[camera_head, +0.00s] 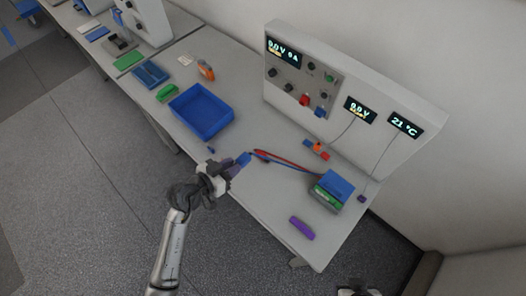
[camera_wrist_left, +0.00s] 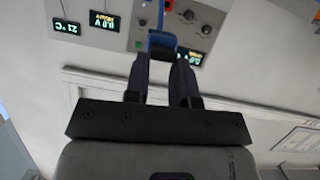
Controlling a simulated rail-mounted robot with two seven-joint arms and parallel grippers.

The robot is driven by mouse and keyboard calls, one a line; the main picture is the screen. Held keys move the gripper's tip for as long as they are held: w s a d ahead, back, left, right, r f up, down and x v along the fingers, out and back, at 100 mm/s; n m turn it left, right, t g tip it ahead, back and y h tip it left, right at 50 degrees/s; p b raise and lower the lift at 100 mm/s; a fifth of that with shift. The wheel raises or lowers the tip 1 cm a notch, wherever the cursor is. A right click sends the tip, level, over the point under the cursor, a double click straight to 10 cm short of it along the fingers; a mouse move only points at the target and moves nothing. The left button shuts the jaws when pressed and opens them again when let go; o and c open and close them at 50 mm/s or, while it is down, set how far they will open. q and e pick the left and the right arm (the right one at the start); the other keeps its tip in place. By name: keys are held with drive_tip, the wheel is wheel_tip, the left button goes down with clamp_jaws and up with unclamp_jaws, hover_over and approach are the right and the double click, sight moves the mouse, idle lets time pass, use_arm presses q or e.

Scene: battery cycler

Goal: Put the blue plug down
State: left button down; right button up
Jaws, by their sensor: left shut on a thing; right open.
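My left gripper (camera_head: 238,163) is shut on the blue plug (camera_head: 245,158) and holds it near the table's front edge. In the left wrist view the blue plug (camera_wrist_left: 162,41) sits between the dark fingertips of the left gripper (camera_wrist_left: 163,60). A blue lead and a red lead (camera_head: 285,160) run from beside the plug to a blue-topped battery block (camera_head: 336,187) on the right. My right gripper (camera_head: 358,290) shows only in part at the bottom edge, open, away from the table.
The cycler panel (camera_head: 298,85) with knobs, a red socket (camera_head: 304,100) and a blue socket (camera_head: 320,112) stands at the back. A blue tray (camera_head: 228,124) lies to the left, and a purple piece (camera_head: 301,228) at the front right. Bare table (camera_head: 262,190) lies between.

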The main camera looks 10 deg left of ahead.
use_arm(q)
drive_tip(key=w+d+r+p, duration=0.1)
drive_tip(key=w+d+p, duration=0.25)
drive_tip(key=d, duration=0.25)
use_arm(e)
wheel_tip(320, 180, up, 6)
use_arm(q)
drive_tip(key=b, duration=1.2)
hover_over(237, 183)
drive_tip(key=d, duration=0.1)
wheel_tip(237, 183, down, 20)
drive_tip(key=shift+s+d+f, duration=0.15)
drive_tip(key=shift+f, duration=0.05)
drive_tip(key=shift+a+f+b, duration=0.1)
drive_tip(key=shift+a+b, duration=0.6)
drive_tip(key=shift+b, duration=0.1)
use_arm(e)
wheel_tip(237, 183, down, 14)
use_arm(q)
wheel_tip(237, 183, down, 4)
drive_tip(key=b, duration=0.5)
drive_tip(key=shift+r, duration=0.2)
drive_tip(key=shift+f+b, duration=0.25)
drive_tip(key=shift+b, duration=0.4)
use_arm(e)
wheel_tip(237, 183, down, 6)
drive_tip(key=shift+f, duration=0.2)
drive_tip(key=shift+r, duration=0.1)
